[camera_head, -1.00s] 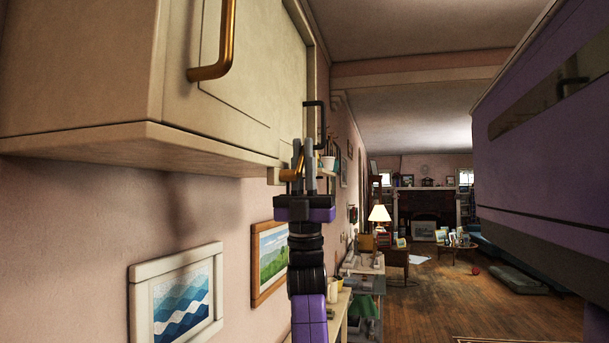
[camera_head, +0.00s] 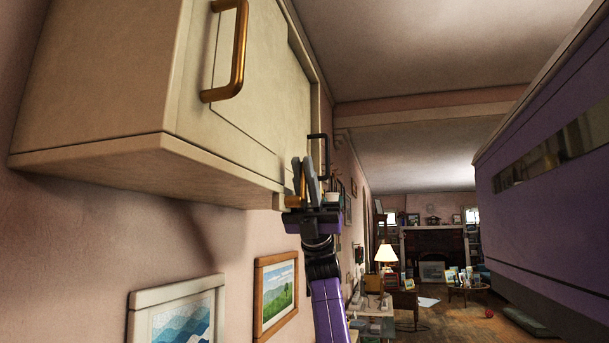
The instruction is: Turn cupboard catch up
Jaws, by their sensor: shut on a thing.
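The cream wall cupboard (camera_head: 240,130) fills the upper left of the head view. A brass-coloured catch (camera_head: 292,201) shows at the lower far corner of its front, partly hidden by my fingers. My gripper (camera_head: 304,172) has its grey fingers pointing up and leaning left, shut on the catch. A strip of brass shows between the fingers. How far the catch is turned is hard to tell.
A brass bar handle (camera_head: 238,55) stands out from the cupboard door. A dark handle (camera_head: 324,150) is close behind my fingers. Framed pictures (camera_head: 276,294) hang below. A large purple body (camera_head: 550,170) stands at right. Open floor lies beyond.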

